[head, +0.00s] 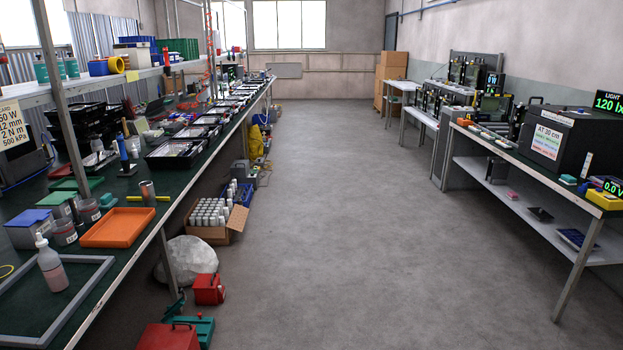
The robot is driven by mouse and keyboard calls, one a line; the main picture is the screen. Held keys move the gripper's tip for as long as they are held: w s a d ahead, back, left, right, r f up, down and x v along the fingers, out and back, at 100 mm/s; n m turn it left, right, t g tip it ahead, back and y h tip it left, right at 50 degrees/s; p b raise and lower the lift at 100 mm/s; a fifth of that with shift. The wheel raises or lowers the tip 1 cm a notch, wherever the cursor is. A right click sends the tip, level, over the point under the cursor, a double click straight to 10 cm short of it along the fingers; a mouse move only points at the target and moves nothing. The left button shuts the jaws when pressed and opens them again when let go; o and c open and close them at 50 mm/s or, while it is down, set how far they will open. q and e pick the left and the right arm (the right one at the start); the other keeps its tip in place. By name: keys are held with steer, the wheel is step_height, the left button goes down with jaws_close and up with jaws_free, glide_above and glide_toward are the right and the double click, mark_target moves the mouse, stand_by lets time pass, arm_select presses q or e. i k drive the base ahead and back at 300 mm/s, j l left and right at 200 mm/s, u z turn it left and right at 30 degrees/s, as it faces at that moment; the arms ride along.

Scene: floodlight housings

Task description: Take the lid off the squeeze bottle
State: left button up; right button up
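A translucent bottle (53,270) with pinkish contents stands upright on the green-topped bench at the near left. Its white top (40,240) is on it and looks like a nozzle or pump; the exact shape is too small to tell. The bottle stands within or beside a grey rectangular frame (88,295) lying flat on the bench. Neither of my grippers shows in the head view.
An orange tray (118,228), grey boxes with blue and green lids, and small jars (88,210) stand behind the bottle. A metal post (62,90) rises from the bench. A red box (168,336) and carton (215,235) sit below. The central floor (350,220) is clear.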

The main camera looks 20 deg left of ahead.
mark_target(41, 243)
steer(key=i+u, duration=1)
steer(key=i+l+u, duration=0.3)
steer(key=u, duration=0.2)
steer(key=i+l+u, duration=0.15)
steer(key=u, duration=0.25)
steer(key=i+l+u, duration=0.5)
steer(key=u, duration=0.25)
steer(key=i+l+u, duration=0.1)
steer(key=l+u, duration=0.3)
steer(key=i+l+u, duration=0.1)
steer(key=l+u, duration=0.25)
steer(key=i+l+u, duration=0.1)
steer(key=l+u, duration=0.15)
steer(key=u, duration=0.15)
steer(key=l+u, duration=0.35)
